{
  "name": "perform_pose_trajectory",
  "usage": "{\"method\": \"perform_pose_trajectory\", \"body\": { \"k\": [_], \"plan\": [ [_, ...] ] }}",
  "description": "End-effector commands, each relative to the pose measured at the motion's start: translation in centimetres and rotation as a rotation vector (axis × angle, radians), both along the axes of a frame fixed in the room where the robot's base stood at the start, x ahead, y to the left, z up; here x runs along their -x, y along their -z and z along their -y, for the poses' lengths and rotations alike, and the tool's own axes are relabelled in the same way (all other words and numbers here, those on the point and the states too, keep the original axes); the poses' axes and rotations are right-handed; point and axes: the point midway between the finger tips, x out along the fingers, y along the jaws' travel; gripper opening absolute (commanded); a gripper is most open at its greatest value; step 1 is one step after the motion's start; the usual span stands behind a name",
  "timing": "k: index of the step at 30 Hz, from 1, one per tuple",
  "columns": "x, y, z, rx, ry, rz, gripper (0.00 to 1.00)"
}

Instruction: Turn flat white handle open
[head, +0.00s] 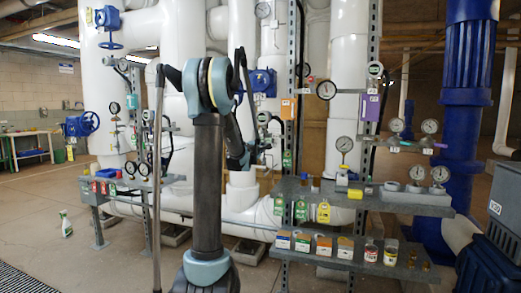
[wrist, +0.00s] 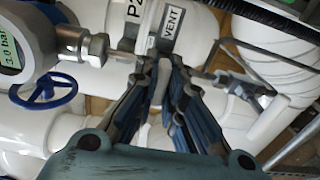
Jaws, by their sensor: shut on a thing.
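My gripper (wrist: 164,70) shows in the wrist view with its dark blue-grey fingers close together, just below a tag reading VENT (wrist: 172,24). A narrow pale strip, which looks like the flat white handle (wrist: 161,82), shows between the fingers. The gripper is shut on it. Most of the handle is hidden by the fingers, and its angle cannot be told. In the head view my arm stands in front of the pipes and hides the gripper and the handle.
In the wrist view a gauge reading 3.0 bar (wrist: 12,52) and a blue handwheel (wrist: 45,91) are at the left, and white pipes (wrist: 275,55) surround the gripper. In the head view a grey shelf (head: 420,207) with gauges stands at the right. Open floor (head: 30,215) lies at the left.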

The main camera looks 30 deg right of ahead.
Motion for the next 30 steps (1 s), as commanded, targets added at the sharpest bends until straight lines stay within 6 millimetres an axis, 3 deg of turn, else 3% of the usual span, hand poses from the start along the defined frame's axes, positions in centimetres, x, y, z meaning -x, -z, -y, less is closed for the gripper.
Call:
{"method": "perform_pose_trajectory", "body": {
  "k": [8, 30],
  "plan": [
    [0.16, 0.18, -0.17, 0.094, 0.000, -0.112, 0.00],
    [0.12, 0.17, -0.25, 0.544, -0.002, -0.639, 0.00]
  ]
}}
